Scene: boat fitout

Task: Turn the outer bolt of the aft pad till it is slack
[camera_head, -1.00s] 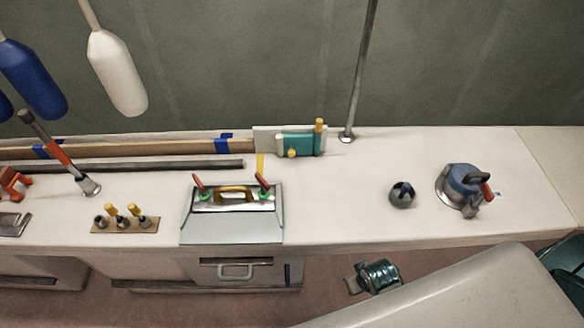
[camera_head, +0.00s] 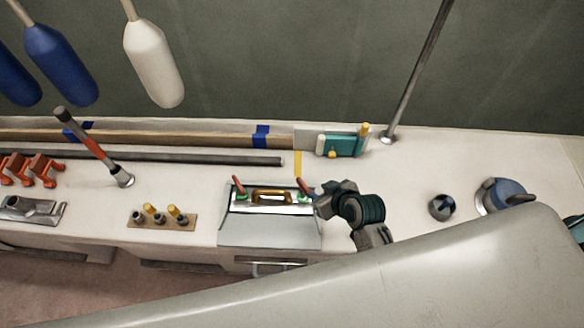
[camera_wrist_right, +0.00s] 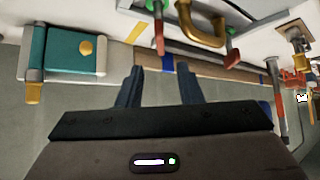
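I cannot tell for sure which part is the aft pad or its outer bolt. A teal block (camera_head: 343,145) with a yellow peg on top and another yellow knob stands against the back wall in the head view. It also shows at the left of the wrist view (camera_wrist_right: 75,48). My right gripper (camera_head: 322,203) is over the worktop at the right end of a grey metal box (camera_head: 268,233), close to its right red lever (camera_head: 304,187). In the wrist view the right gripper's fingers (camera_wrist_right: 160,88) are apart with nothing between them. My left gripper is not in view.
The box has a yellow handle (camera_head: 272,197). A wooden strip (camera_head: 187,220) with yellow-topped pieces lies left. A red-handled tool (camera_head: 95,148) stands tilted further left. A pole (camera_head: 415,75) rises behind. A dark round piece (camera_head: 441,207) and blue device (camera_head: 500,193) stand right.

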